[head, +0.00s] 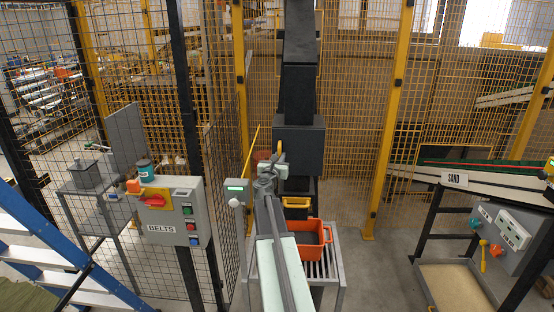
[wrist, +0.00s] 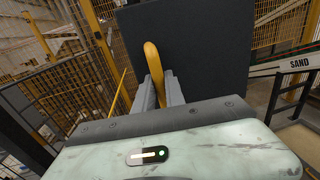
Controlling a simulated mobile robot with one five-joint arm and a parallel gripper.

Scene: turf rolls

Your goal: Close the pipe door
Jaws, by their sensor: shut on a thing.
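The pipe door is a dark flat panel (head: 300,142) on the black vertical pipe (head: 299,85) in the head view. It fills the upper middle of the wrist view (wrist: 215,60). A curved yellow handle (wrist: 152,60) stands at the panel's left part. My gripper (wrist: 158,88) is shut on the yellow handle, with one grey finger on each side of it. In the head view my gripper (head: 272,166) is at the panel's lower left. The handle's lower end is hidden between the fingers. I cannot tell how far the door stands open.
An orange crate (head: 327,243) sits on a grey roller stand (head: 336,271) below the pipe. A BELTS control box (head: 168,212) and mesh fence are at left. A SAND conveyor (head: 480,183) is at right. Open floor (head: 385,265) lies between stand and conveyor.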

